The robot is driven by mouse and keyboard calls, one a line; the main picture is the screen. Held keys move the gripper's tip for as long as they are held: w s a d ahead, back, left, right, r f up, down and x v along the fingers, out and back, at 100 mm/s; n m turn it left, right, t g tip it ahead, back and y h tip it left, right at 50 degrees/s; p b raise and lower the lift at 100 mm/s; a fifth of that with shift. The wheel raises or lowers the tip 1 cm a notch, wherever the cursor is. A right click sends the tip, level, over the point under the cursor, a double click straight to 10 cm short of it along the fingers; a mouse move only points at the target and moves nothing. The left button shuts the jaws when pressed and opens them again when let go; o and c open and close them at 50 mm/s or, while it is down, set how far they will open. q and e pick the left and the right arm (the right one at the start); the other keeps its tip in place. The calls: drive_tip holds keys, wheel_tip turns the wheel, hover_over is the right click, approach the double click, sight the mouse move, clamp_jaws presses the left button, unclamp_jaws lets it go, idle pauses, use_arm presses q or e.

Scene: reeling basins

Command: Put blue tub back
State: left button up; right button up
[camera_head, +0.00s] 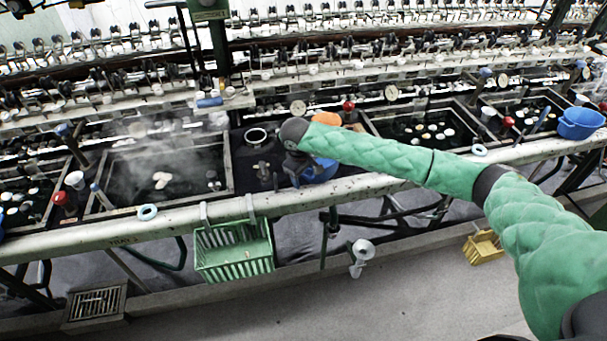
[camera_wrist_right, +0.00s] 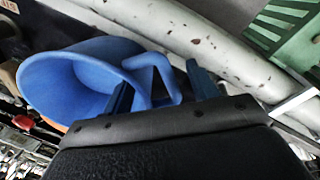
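A blue tub (camera_head: 322,171) sits on the dark ledge between two basins in the head view, partly hidden by my right wrist. In the right wrist view the blue tub (camera_wrist_right: 80,82) appears tilted, its wide mouth to the left and its looped handle toward my gripper. My right gripper (camera_wrist_right: 160,91) has its two fingers apart, with the handle between or just in front of them. I cannot tell whether they touch it. In the head view my right gripper (camera_head: 295,168) points down at the tub. My left gripper is not in view.
Another blue tub (camera_head: 580,123) stands at the far right. A green basket (camera_head: 233,252) hangs on the front rail (camera_head: 110,233). A steaming basin (camera_head: 165,165) lies left of the ledge. An orange item (camera_head: 327,118) is behind my wrist.

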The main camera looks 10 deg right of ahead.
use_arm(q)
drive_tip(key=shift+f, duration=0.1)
use_arm(e)
drive_tip(key=shift+r, duration=0.15)
drive_tip(key=shift+a+r+b, duration=0.1)
drive_tip(key=shift+r+b, duration=0.2)
drive_tip(key=shift+r, duration=0.4)
drive_tip(key=r+b, duration=0.1)
drive_tip(key=r, duration=0.2)
drive_tip(key=s+a+r+b, duration=0.1)
drive_tip(key=r, duration=0.2)
drive_tip(key=r+b, duration=0.1)
drive_tip(key=r, duration=0.2)
drive_tip(key=shift+s+a+b, duration=0.15)
drive_tip(key=shift+s+b, duration=0.05)
drive_tip(key=shift+b, duration=0.1)
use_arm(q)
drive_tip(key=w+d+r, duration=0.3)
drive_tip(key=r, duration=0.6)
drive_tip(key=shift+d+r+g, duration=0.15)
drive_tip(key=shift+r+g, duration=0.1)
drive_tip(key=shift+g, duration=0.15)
use_arm(e)
drive_tip(key=shift+s+r, duration=0.1)
drive_tip(key=shift+r, duration=0.6)
